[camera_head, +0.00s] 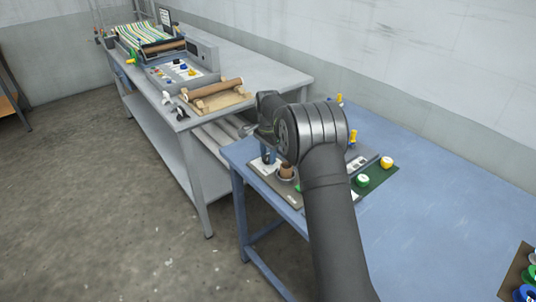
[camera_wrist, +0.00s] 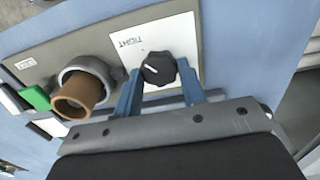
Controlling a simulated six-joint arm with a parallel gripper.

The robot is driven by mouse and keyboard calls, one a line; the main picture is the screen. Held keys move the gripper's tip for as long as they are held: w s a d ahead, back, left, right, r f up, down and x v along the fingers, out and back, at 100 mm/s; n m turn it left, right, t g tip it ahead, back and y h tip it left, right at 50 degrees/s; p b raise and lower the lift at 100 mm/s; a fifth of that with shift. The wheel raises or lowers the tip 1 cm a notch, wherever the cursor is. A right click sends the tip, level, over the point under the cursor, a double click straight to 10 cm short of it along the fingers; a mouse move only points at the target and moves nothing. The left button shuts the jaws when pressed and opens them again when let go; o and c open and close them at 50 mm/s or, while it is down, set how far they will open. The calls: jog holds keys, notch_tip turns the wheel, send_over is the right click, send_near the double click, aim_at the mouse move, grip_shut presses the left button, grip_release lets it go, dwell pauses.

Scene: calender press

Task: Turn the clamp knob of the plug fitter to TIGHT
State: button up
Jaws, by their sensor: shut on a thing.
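The black clamp knob (camera_wrist: 158,68) sits on a white plate with the word TIGHT (camera_wrist: 125,46), which reads upside down in the wrist view. A short white mark on the knob points left and slightly up, roughly to the label's side. My gripper (camera_wrist: 160,82) has its blue fingers on both sides of the knob and is shut on it. In the head view my gripper (camera_head: 268,156) is low over the plug fitter (camera_head: 308,190), and the knob cannot be made out. A brown tube (camera_wrist: 85,92) stands in a grey round holder (camera_wrist: 100,68) beside the knob.
The fitter stands on a blue table (camera_head: 440,210). Green (camera_head: 362,181) and white-and-yellow (camera_head: 387,162) round pieces lie right of my arm. A grey bench (camera_head: 240,72) with a calender press (camera_head: 175,48) and a roller on a wooden stand (camera_head: 215,90) is behind left.

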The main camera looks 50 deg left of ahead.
aim_at(268, 157)
jog(key=o, duration=1)
notch_tip(268, 157, up, 18)
jog(key=shift+f, duration=0.25)
dwell(0.3)
notch_tip(268, 157, down, 18)
jog(key=shift+r, duration=0.2)
dwell(0.4)
